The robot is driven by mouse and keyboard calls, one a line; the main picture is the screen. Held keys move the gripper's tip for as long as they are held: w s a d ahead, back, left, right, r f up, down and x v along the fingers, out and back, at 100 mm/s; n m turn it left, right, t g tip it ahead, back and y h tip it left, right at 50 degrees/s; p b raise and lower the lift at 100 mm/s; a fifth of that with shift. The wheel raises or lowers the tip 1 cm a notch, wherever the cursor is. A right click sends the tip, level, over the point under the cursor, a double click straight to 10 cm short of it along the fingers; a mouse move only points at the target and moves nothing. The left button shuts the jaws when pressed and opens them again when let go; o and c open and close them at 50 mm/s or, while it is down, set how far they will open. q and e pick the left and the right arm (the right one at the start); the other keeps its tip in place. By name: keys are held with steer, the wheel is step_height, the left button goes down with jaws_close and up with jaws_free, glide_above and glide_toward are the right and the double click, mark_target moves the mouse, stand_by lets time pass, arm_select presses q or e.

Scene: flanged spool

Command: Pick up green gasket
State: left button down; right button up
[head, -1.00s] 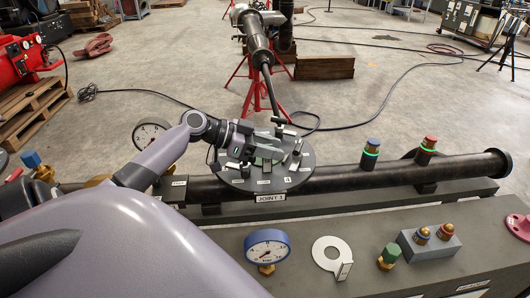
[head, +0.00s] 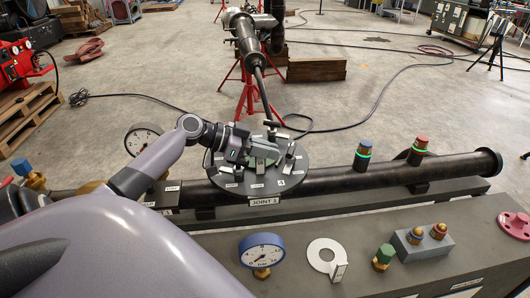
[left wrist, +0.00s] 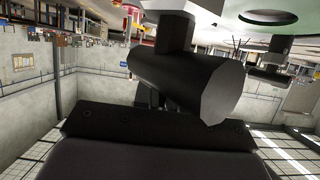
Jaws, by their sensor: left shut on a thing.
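The green gasket (head: 266,150) shows as a pale green piece at the right end of my left gripper (head: 250,149), above the round dark plate (head: 295,178) marked JOINT 1. My left gripper is shut on it; the fingers partly hide it. In the left wrist view, a green ring-like piece (left wrist: 268,17) shows at the top right, beyond a large dark cylindrical part. The exact contact of the fingers is not clear there. My right gripper is not in view.
Upright dark blocks (head: 290,150) stand around the plate close to the gripper. A black pipe (head: 400,174) runs right, with blue-topped (head: 364,147) and red-topped (head: 421,143) fittings.

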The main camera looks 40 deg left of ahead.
arm_select(q)
step_height(320, 180, up, 19)
steer(key=shift+r+b, duration=0.2)
steer(key=shift+b, duration=0.1)
